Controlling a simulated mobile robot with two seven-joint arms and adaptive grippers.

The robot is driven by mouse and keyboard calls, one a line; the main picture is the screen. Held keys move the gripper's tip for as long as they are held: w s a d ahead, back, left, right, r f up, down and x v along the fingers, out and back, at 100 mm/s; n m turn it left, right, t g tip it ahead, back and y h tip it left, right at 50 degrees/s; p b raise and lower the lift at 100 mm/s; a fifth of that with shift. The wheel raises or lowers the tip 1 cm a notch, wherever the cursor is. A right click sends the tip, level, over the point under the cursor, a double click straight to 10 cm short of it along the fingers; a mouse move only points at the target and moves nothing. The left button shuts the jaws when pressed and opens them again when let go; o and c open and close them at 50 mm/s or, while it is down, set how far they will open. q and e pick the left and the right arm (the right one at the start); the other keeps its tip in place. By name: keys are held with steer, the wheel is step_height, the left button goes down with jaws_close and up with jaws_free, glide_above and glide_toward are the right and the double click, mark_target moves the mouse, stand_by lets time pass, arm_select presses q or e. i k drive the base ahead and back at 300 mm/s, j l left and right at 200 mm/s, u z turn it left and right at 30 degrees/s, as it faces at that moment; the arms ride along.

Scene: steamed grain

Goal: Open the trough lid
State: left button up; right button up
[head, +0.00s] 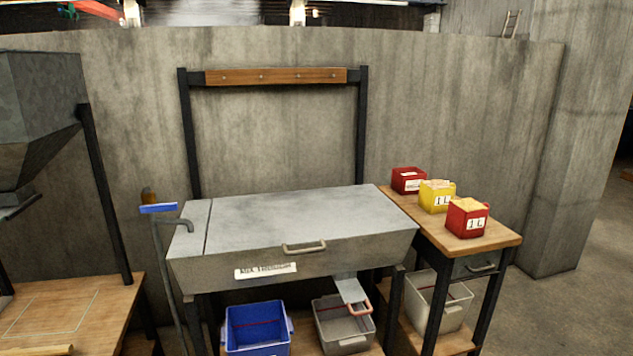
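The metal trough (220,268) stands in the middle of the head view against a concrete wall. Its grey flat lid (300,218) lies shut over the top. A light handle (304,247) sits at the lid's front edge, right of centre. A white label (265,270) is on the trough's front, left of the handle. The inside of the trough is hidden by the lid. Neither of my grippers shows in the head view.
A side table (492,243) on the right carries a yellow box (437,197) and two red boxes. A blue bin (257,330) and a grey bin (344,325) stand below the trough. A rack with a wooden board (275,77) stands behind.

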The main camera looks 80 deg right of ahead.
mark_target(283, 220)
steer(key=l+z, duration=0.1)
steer(key=z, duration=0.4)
steer(key=k+l+z, duration=0.1)
steer(key=z, duration=0.35)
steer(key=l+z, duration=0.25)
steer(key=z, duration=0.25)
steer(key=l+z, duration=0.15)
steer(key=z, duration=0.35)
